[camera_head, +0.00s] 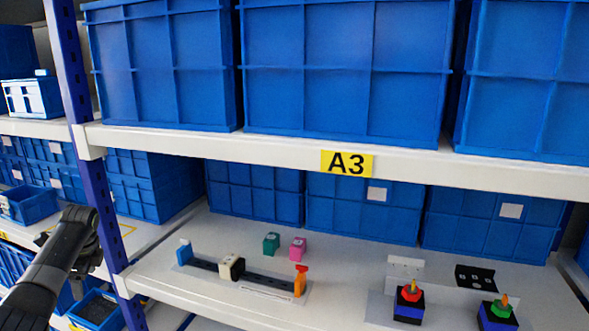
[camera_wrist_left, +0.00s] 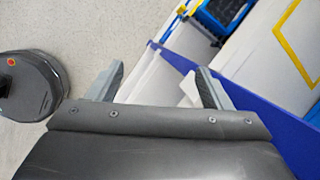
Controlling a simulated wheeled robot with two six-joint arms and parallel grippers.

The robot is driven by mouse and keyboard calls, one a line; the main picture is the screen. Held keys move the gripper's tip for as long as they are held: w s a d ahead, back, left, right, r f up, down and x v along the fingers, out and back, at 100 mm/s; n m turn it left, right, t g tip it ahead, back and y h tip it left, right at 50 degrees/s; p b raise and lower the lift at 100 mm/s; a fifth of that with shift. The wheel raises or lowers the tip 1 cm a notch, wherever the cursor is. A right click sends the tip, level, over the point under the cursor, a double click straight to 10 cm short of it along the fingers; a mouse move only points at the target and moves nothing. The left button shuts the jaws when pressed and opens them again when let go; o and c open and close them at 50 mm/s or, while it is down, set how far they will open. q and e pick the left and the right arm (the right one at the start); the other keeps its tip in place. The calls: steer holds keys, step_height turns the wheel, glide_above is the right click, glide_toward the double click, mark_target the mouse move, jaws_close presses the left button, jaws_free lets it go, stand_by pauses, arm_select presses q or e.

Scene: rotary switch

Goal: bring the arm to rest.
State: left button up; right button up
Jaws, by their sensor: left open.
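My left arm comes in from the left edge of the head view, in front of the left shelf bay. My left gripper (camera_head: 77,214) is at its upper end, left of the blue shelf post. In the left wrist view, the two fingers of the left gripper (camera_wrist_left: 160,82) stand wide apart with nothing between them. Two rotary switches stand on the shelf at the lower right: one with a red top (camera_head: 410,294) and one with a green top (camera_head: 497,312). The left gripper is far from both. My right gripper is not in view.
A blue post (camera_head: 95,190) stands between the left gripper and the main shelf. A slider rail (camera_head: 262,282) and teal (camera_head: 271,243) and pink (camera_head: 298,247) blocks sit on the shelf. Blue bins (camera_head: 345,70) fill the shelf above. Open floor (camera_wrist_left: 60,25) shows in the wrist view.

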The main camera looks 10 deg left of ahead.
arm_select(q)
steer(key=s+a+f+n+y, duration=0.5)
steer(key=s+a+f+n, duration=0.2)
steer(key=s+a+f, duration=1)
steer(key=s+a+f+n+t+y, duration=0.1)
steer(key=s+f, duration=0.2)
steer(key=s, duration=0.9)
steer(key=s+a+f+n+t+y, duration=0.15)
steer(key=s+f, duration=0.25)
steer(key=s, duration=0.8)
steer(key=s+d+f+n+g+h, duration=0.1)
steer(key=s+d+f+h, duration=0.15)
steer(key=d+f, duration=0.9)
steer(key=s+d+f+n+h, duration=0.1)
steer(key=s+d+f+h, duration=0.15)
steer(key=d+f, duration=0.9)
steer(key=d+f+h+b, duration=0.1)
steer(key=d+f, duration=0.2)
steer(key=d, duration=0.8)
steer(key=d+f+n+h+b, duration=0.1)
steer(key=d+f, duration=0.3)
steer(key=d, duration=0.7)
steer(key=d+f+h+b, duration=0.1)
steer(key=d+f+h, duration=0.2)
steer(key=d, duration=0.9)
steer(key=shift+w+f, duration=0.15)
steer(key=shift+f, duration=0.55)
